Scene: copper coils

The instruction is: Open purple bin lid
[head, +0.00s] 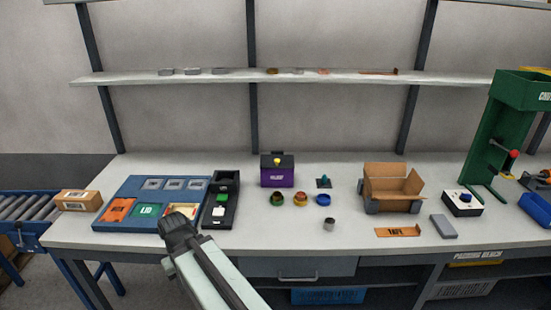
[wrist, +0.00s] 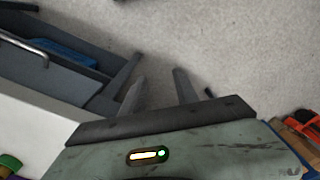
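The purple bin (head: 277,178) stands on the bench, right of the middle of the blue board. My gripper (head: 177,224) is over the front left part of the bench, left of and nearer than the bin. In the wrist view my gripper (wrist: 160,88) has its two fingers apart, with only floor between them. The bin does not show in the wrist view.
A blue board (head: 113,225) with coloured tiles and a black holder (head: 221,200) lie left of the bin. Several coloured rings (head: 300,199) lie in front and to its right. An open cardboard box (head: 392,187) stands farther right. A shelf (head: 230,77) runs above.

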